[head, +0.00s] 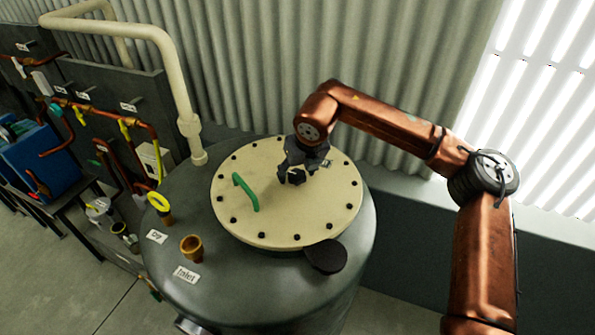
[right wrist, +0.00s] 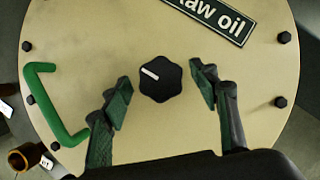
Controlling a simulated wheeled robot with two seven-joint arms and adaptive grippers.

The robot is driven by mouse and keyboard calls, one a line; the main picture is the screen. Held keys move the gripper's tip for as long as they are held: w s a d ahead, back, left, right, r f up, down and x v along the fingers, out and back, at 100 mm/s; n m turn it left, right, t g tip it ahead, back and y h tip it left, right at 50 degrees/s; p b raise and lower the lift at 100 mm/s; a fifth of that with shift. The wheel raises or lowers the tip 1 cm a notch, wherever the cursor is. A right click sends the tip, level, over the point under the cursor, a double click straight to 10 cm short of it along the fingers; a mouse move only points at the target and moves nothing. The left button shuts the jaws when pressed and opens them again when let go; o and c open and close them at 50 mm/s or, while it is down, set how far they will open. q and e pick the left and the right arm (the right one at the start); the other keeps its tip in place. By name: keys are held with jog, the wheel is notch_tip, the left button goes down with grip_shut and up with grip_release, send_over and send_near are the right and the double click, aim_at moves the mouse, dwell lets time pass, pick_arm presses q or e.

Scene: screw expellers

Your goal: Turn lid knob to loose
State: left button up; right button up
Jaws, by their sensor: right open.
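The lid knob (right wrist: 160,79) is black and lobed, with a white pointer line aimed to the upper left in the right wrist view. It sits on the cream round lid (head: 242,220) of the tank. My right gripper (head: 293,176) is over the lid and covers much of the knob in the head view. In the right wrist view the right gripper (right wrist: 163,98) is open, with one finger on each side of the knob and a gap to both. My left gripper is not in view.
A green handle (head: 246,192) stands on the lid, left of the knob. Dark bolts ring the lid. A black disc (head: 326,256) is at its front edge. A brass fitting (head: 192,248) and yellow-ringed valve (head: 159,202) stand on the tank top. A cream pipe (head: 176,80) rises behind.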

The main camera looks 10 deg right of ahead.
jog(key=shift+c, duration=0.6)
jog(key=c, duration=1)
jog(key=shift+c, duration=0.2)
